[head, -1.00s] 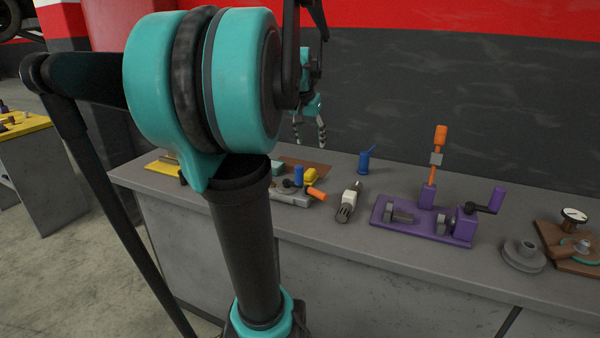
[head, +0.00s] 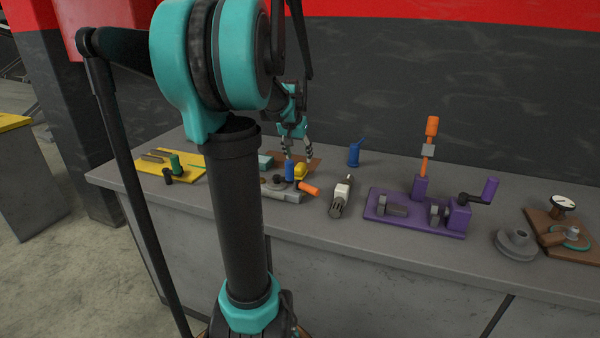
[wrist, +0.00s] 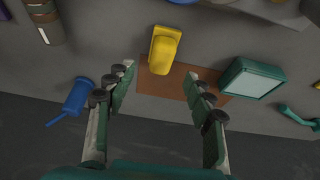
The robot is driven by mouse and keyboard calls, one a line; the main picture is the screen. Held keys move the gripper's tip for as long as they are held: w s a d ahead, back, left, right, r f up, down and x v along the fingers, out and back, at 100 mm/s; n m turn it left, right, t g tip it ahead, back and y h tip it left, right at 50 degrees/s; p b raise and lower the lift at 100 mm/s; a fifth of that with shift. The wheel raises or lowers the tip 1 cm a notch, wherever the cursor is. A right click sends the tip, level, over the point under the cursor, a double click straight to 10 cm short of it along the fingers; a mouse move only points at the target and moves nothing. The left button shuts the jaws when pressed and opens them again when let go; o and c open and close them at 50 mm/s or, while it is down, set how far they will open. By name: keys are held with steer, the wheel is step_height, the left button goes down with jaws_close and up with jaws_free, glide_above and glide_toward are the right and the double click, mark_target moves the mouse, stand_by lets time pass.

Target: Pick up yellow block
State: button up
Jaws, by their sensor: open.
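The yellow block (head: 301,172) sits on the workbench at the front edge of a brown mat (head: 312,163). In the wrist view the yellow block (wrist: 164,49) lies ahead of my gripper, between the lines of its two fingers but beyond their tips. My gripper (head: 299,155) is open and empty, just above and behind the block in the head view. In the wrist view its fingers (wrist: 160,82) stand wide apart over the brown mat (wrist: 176,84). The block does not appear to touch either finger.
A teal box (wrist: 252,80) stands right of the block in the wrist view. A blue oil can (head: 355,153), a white-and-grey tool (head: 341,197) and a purple fixture (head: 415,212) stand to the right on the bench. A grey vise with a blue part (head: 289,170) sits close in front.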

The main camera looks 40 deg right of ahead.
mark_target(300, 165)
steer(key=shift+x, duration=2.7)
steer(key=shift+w, duration=0.1)
jaws_close()
step_height(300, 165, up, 20)
